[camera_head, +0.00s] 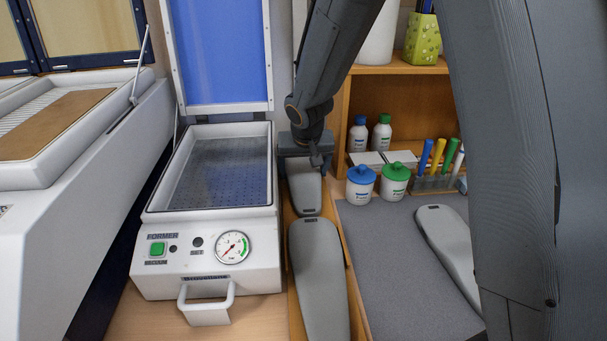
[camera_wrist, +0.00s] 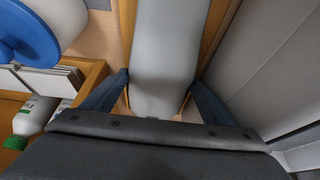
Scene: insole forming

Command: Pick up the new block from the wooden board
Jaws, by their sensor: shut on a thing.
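The wooden board (camera_head: 349,331) is a narrow strip between the white former and the grey mat. Two grey, sole-shaped blocks lie along it: a front block (camera_head: 318,275) in full view and a back block (camera_head: 304,195) partly hidden under my gripper (camera_head: 306,160). My gripper points down over the back block's far end and is shut on it. In the wrist view, the block (camera_wrist: 168,45) runs between the two dark fingers of my gripper (camera_wrist: 158,82), with the board's edge (camera_wrist: 226,22) beside it. I cannot tell whether the held block is lifted off the board.
The white former (camera_head: 206,270), with its blue lid (camera_head: 221,55) raised, stands close on the left. On the right, the grey mat (camera_head: 378,265) holds another grey block (camera_head: 450,245). Blue-lidded (camera_head: 361,184) and green-lidded (camera_head: 395,181) jars stand near my gripper, before a wooden shelf (camera_head: 400,112).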

